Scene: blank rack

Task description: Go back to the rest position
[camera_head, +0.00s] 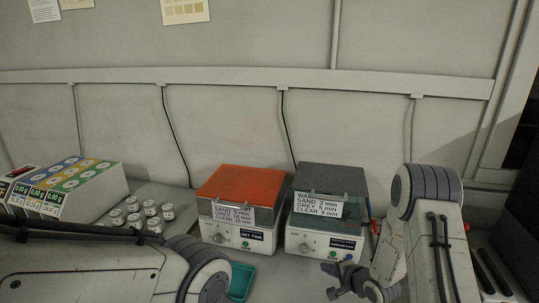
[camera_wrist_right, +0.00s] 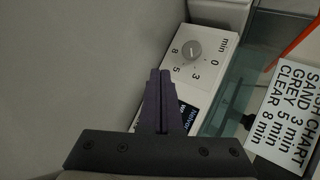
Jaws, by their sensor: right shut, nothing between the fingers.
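My right gripper (camera_head: 334,280) is in front of the white machine with the dark grey lid (camera_head: 331,180), low at its front edge. In the right wrist view its two dark fingers (camera_wrist_right: 158,98) lie together, with nothing between them. Beyond them are a dial (camera_wrist_right: 191,52) marked in minutes and a small dark display, partly hidden by the fingers. My left arm (camera_head: 90,268) crosses the lower left of the head view; its gripper is not visible.
A white machine with an orange lid (camera_head: 240,184) stands left of the grey-lidded one. Several small jars (camera_head: 150,207) and a box with coloured panels (camera_head: 95,186) stand farther left. A teal tray (camera_head: 241,281) lies low in front. A chart card (camera_wrist_right: 287,118) is close to the right gripper.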

